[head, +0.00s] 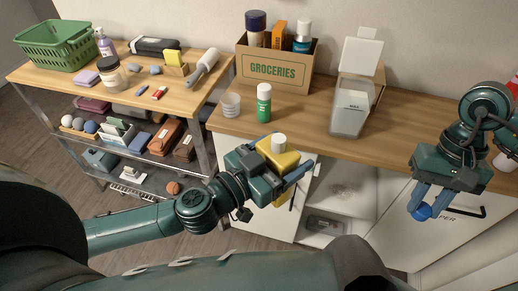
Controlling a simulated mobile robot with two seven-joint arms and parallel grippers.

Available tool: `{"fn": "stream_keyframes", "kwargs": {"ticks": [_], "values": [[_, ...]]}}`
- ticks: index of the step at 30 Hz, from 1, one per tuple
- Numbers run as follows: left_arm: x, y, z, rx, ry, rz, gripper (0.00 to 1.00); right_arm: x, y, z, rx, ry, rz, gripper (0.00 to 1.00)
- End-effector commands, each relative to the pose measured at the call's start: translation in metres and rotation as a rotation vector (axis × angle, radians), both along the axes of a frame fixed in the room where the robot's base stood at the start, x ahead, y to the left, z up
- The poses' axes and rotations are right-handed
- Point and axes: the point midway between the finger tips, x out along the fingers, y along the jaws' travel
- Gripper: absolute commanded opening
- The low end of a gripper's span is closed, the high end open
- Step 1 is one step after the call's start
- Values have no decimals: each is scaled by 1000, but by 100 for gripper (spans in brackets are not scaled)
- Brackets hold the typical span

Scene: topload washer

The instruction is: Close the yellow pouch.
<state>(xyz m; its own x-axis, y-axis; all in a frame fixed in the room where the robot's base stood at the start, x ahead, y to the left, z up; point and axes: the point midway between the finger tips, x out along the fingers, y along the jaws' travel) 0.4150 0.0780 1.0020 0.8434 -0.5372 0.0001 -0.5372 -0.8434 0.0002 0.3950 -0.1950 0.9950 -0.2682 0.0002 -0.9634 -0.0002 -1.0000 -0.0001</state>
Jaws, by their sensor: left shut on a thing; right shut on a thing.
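The yellow pouch (283,160) is held up in front of the counter, with a white spout or cap (279,143) at its top. My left gripper (290,154) is shut on the pouch, with its blue fingers on either side of it. My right gripper (422,208) hangs at the right, well apart from the pouch. It is shut on a small round blue thing (424,212), which may be a cap. The gripper's blue fingers partly hide it. I cannot tell whether the white part on the pouch is an open spout.
An open cabinet (338,190) is below. A crowded shelf cart (60,72) stands at the left.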

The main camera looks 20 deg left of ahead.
Motion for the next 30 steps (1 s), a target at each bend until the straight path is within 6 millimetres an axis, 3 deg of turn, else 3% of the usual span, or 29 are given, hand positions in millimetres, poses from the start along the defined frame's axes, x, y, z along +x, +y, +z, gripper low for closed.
{"fn": "stream_keyframes", "kwargs": {"ticks": [9, 23, 26, 30], "values": [[5, -25, 5, -2, -7, -123, 6, 0, 0, 0, 0, 0, 0, 6], [5, -27, 2, 0, 0, -133, 6, 1, 2, 1, 1, -1, -5, 6], [5, -27, 3, -1, -2, -133, 6, 6, 12, 6, 2, -3, -42, 6], [5, -27, 4, -1, -4, -133, 6, 18, 43, 24, 3, -4, -170, 6]]}}
